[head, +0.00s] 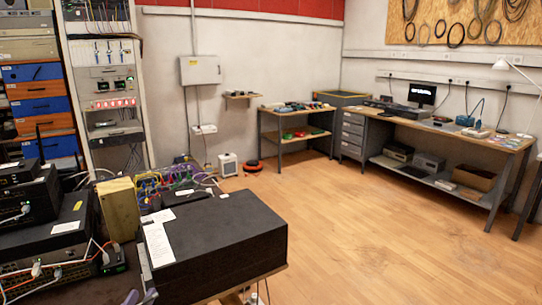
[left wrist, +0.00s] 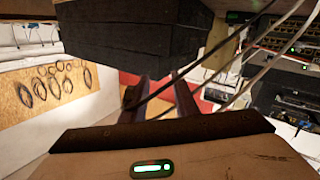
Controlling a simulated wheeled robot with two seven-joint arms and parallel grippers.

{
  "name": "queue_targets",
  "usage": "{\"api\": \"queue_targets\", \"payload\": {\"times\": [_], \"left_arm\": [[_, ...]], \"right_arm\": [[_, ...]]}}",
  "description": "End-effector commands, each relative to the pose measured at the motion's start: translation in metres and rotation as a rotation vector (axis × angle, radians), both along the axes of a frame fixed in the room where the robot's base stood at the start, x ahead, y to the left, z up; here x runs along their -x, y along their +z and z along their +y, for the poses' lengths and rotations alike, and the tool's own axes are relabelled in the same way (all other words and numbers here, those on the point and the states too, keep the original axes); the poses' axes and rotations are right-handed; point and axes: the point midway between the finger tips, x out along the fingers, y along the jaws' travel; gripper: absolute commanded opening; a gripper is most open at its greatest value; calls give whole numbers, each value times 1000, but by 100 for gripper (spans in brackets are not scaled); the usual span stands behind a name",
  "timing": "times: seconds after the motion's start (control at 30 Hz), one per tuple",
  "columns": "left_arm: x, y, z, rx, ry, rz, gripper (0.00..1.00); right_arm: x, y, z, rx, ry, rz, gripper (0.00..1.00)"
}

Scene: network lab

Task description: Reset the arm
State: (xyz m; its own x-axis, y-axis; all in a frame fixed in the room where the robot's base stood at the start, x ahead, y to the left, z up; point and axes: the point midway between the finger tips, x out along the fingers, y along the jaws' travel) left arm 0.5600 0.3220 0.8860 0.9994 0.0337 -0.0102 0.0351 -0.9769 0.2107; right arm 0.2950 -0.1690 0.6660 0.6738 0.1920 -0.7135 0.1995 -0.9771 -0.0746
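My left gripper (head: 141,297) barely shows at the bottom edge of the head view, at the near left corner of a large black box (head: 215,240). In the left wrist view the two fingers of my left gripper (left wrist: 160,98) stand apart with a gap between them, and I see nothing held. The black box (left wrist: 135,40) fills the upper middle of that view, close to the fingertips. Cables (left wrist: 222,92) cross near the fingers; I cannot tell whether they touch. My right gripper is in neither view.
Stacked network devices (head: 45,215) and a beige box (head: 119,208) stand left of the black box, with tangled cables (head: 170,178) behind. A rack (head: 105,90) stands at the back left. A workbench (head: 440,130) runs along the right wall. The wooden floor (head: 370,225) is clear.

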Motion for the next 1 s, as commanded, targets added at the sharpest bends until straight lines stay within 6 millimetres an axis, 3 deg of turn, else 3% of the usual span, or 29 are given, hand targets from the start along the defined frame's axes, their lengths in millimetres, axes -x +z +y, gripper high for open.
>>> {"api": "queue_targets", "payload": {"times": [0.03,0.2,0.43,0.6,0.7,1.0], "left_arm": [[17,-27,-16,-18,-28,72,28],[80,-105,-64,-81,-123,303,28],[185,-184,-121,-152,-249,588,28],[243,-212,-145,-185,-313,720,28],[259,-218,-151,-192,-332,757,28],[265,-220,-153,-197,-338,771,28]], "right_arm": [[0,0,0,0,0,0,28],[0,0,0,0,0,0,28],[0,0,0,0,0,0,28],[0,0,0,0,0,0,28],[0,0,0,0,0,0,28],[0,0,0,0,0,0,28]]}}
